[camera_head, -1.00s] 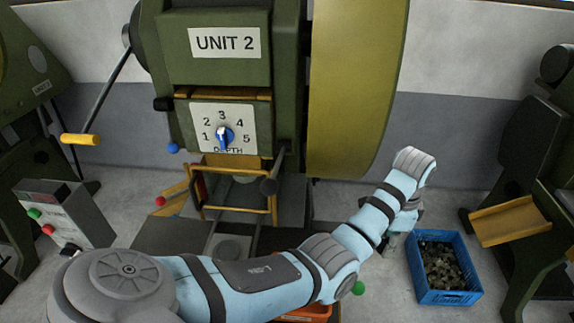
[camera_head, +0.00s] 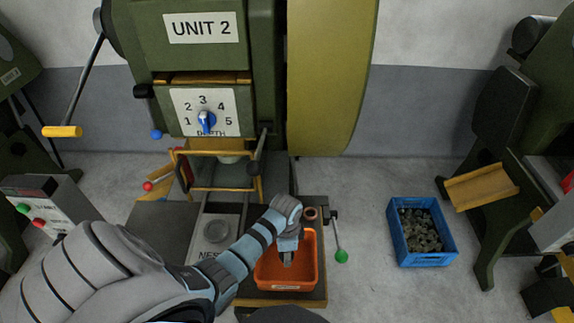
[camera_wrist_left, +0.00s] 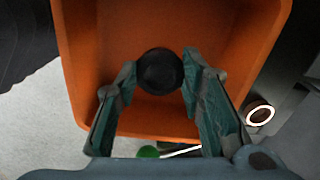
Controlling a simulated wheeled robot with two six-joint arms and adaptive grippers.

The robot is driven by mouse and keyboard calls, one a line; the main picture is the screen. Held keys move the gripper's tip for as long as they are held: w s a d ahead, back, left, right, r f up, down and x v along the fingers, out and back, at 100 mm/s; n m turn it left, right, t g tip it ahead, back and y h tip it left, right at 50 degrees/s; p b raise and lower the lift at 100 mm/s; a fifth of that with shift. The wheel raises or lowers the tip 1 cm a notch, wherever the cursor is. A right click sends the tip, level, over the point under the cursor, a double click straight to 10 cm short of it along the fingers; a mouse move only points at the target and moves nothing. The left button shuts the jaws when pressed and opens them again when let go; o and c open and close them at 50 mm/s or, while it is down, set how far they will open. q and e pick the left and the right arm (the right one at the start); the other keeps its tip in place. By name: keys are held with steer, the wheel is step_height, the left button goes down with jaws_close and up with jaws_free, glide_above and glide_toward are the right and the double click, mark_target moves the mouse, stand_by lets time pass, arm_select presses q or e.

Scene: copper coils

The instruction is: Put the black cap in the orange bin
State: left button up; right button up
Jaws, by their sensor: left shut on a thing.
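The orange bin (camera_head: 311,265) stands on the machine's table, low in the middle of the head view. It fills much of the left wrist view (camera_wrist_left: 100,30). My left gripper (camera_head: 287,263) points down over the bin's opening. In the left wrist view its fingers (camera_wrist_left: 160,76) are closed on the round black cap (camera_wrist_left: 160,70), which shows between the tips against the orange inside of the bin. The cap is too small to make out in the head view. My right gripper is not in view.
A small copper-coloured ring (camera_head: 310,214) stands just behind the bin. A lever with a green knob (camera_head: 341,256) is to its right. A blue crate (camera_head: 428,260) of metal pieces sits on the floor further right. The press labelled UNIT 2 (camera_head: 203,30) rises behind.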

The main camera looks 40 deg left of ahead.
arm_select(q)
step_height(320, 180, down, 5)
steer(key=shift+b, duration=0.75)
steer(key=shift+r, duration=0.15)
steer(key=o, duration=1.1)
steer(key=shift+c, duration=0.2)
steer(key=shift+w+r+p, duration=0.1)
steer(key=shift+r+p, duration=0.2)
steer(key=shift+r, duration=0.1)
step_height(320, 180, up, 11)
steer(key=p, duration=0.3)
steer(key=shift+r+p, duration=0.2)
steer(key=shift+p, duration=0.1)
